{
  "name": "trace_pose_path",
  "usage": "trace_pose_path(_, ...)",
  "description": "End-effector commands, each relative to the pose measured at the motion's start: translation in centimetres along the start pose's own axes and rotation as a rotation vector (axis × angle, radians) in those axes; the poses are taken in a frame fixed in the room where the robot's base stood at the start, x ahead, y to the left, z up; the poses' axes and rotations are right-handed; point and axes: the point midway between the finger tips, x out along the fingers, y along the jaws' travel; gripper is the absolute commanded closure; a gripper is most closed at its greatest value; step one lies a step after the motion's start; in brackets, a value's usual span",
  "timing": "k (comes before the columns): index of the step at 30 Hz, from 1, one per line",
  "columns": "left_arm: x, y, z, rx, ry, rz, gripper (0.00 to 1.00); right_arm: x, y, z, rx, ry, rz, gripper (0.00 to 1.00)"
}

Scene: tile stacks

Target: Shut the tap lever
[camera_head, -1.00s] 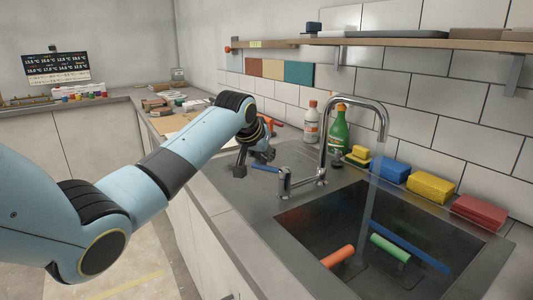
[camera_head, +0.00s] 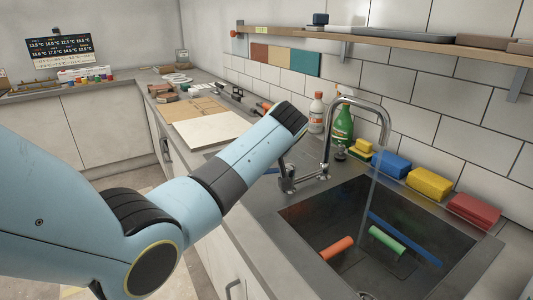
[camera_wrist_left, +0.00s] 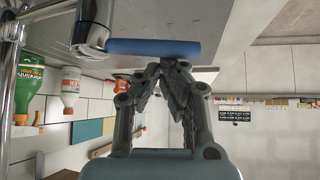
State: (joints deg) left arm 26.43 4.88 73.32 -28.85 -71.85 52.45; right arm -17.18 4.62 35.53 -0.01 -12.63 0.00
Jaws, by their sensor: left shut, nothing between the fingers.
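The chrome tap (camera_head: 328,135) stands at the sink's back edge, and a thin stream of water falls from its spout. Its lever has a blue handle (camera_head: 271,170) that sticks out to the left, partly covered by my left arm. In the left wrist view the blue handle (camera_wrist_left: 152,47) runs sideways from the chrome tap body. My left gripper (camera_wrist_left: 165,66) is shut and empty, with its fingertips close to the handle; I cannot tell if they touch. In the head view my own arm hides this gripper. My right gripper is out of view.
The dark sink (camera_head: 310,215) holds an orange roll (camera_head: 336,248), a green roll (camera_head: 387,240) and a blue bar (camera_head: 405,238). A green bottle (camera_head: 342,127) and a white bottle (camera_head: 316,114) stand behind the tap. Several sponges line the wall. A shelf (camera_head: 400,43) runs above.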

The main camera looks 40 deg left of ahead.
Motion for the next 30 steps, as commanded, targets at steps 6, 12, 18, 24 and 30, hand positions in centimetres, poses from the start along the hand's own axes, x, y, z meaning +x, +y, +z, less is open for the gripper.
trace_pose_path(6, -0.7, -0.1, 0.9, -0.113, -0.004, -0.106, 1.0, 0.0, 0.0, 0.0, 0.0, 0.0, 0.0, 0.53)
trace_pose_path(12, -1.1, -0.3, 1.3, -0.13, -0.003, -0.123, 1.0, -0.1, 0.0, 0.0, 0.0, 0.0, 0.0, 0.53)
trace_pose_path(18, -1.3, -0.2, 1.5, -0.13, -0.003, -0.121, 1.0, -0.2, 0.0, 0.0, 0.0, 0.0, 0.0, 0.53)
trace_pose_path(24, -1.3, -0.2, 1.5, -0.129, -0.003, -0.12, 1.0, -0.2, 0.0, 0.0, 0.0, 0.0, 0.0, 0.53)
trace_pose_path(30, -1.3, -0.2, 1.5, -0.129, -0.003, -0.12, 1.0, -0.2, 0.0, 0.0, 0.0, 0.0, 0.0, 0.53)
